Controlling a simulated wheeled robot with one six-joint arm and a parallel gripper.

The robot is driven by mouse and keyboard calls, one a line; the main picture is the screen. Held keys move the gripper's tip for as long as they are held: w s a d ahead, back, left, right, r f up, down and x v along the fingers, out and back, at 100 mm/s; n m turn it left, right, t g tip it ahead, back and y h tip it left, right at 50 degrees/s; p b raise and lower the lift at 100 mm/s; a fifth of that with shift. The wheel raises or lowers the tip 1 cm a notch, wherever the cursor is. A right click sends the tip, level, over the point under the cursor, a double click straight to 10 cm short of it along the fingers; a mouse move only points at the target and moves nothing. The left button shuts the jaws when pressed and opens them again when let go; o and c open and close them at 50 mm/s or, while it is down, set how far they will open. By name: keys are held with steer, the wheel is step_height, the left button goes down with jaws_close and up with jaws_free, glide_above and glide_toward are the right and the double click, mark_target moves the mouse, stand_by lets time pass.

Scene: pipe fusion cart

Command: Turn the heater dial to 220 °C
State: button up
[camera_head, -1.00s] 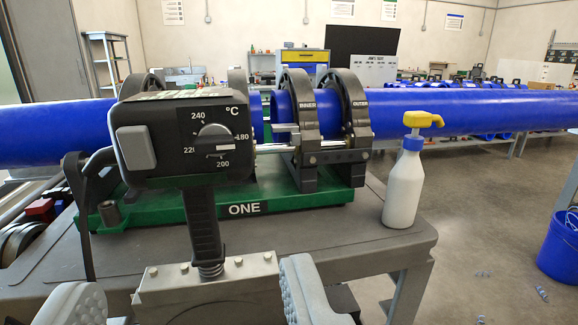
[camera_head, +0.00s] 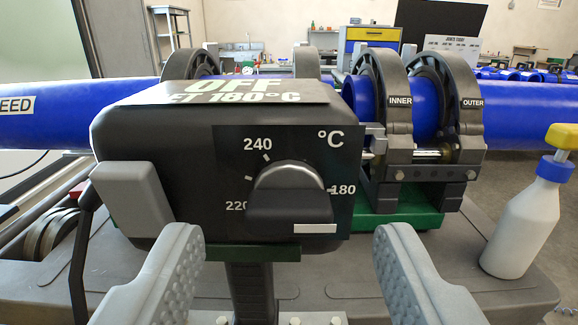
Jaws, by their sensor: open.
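The heater (camera_head: 125,135) is a dark box on a black handle, with a dial panel facing me. Its dial (camera_head: 290,195) is a round knob with a dark bar grip lying level. A white mark is on the bar's right end, on the side of the 180 label. The 240 label is at upper left and the 220 label at lower left, partly covered by the knob. The 200 label is hidden. My gripper (camera_head: 292,238) is open and empty, its two grey padded fingers at either side below the dial, apart from it.
A grey block (camera_head: 133,190) sits on the heater's left front. Black clamps (camera_head: 383,130) hold a blue pipe (camera_head: 535,115) behind. A white spray bottle (camera_head: 522,225) with a yellow top stands on the cart at right. A label on top reads OFF and 180°C.

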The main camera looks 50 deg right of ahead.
mark_target(289, 208)
steer(key=shift+x, duration=1.5)
steer(key=c, duration=1)
